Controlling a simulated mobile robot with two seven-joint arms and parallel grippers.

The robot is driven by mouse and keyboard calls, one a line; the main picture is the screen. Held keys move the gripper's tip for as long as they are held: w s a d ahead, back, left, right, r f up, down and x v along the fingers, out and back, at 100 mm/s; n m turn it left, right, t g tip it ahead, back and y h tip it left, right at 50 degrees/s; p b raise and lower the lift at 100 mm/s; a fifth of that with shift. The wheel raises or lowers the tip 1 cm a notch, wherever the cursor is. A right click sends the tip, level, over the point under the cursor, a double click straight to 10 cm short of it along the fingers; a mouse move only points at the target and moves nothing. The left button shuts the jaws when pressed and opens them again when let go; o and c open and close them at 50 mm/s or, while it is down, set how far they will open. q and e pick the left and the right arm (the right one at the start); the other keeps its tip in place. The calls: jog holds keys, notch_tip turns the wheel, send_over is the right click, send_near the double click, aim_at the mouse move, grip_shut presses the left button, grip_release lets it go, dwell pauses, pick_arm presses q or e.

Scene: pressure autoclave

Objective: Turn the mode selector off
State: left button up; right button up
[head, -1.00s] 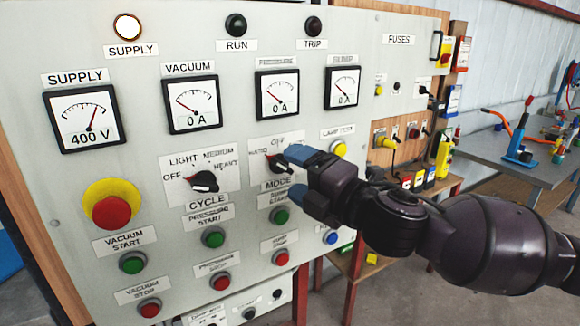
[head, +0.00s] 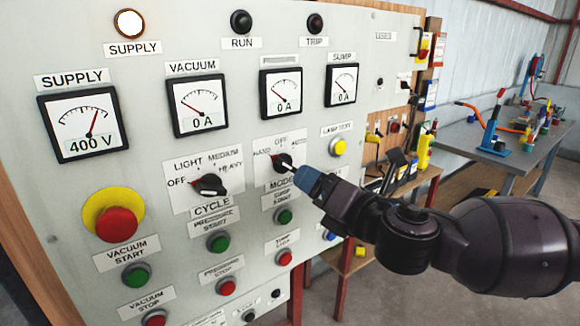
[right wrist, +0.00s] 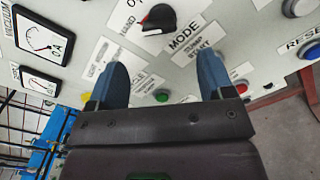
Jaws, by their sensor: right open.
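The mode selector (head: 282,163) is a black knob with a red mark, on the grey panel above the MODE label. HAND, OFF and AUTO are printed around it. In the right wrist view the knob (right wrist: 158,19) is near the top, its red mark on the side by the HAND label; its exact setting is hard to tell. My right gripper (head: 308,180) is just right of and below the knob in the head view. In the right wrist view its blue fingers (right wrist: 163,76) are spread, with nothing between them and the knob beyond their tips. My left gripper is out of view.
The cycle selector (head: 210,185) is left of the mode selector. A green sump start button (head: 284,216) and a red button (head: 284,257) sit below it, and a yellow lamp test button (head: 339,147) to the right. A grey workbench (head: 480,140) stands at the right.

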aim_at(290, 169)
pick_arm(q)
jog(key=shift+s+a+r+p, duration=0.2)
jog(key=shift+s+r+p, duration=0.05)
jog(key=shift+p, duration=0.2)
pick_arm(e)
jog(key=x, duration=0.9)
jog(key=shift+s, duration=0.1)
jog(key=shift+c, duration=0.4)
jog(key=c, duration=0.8)
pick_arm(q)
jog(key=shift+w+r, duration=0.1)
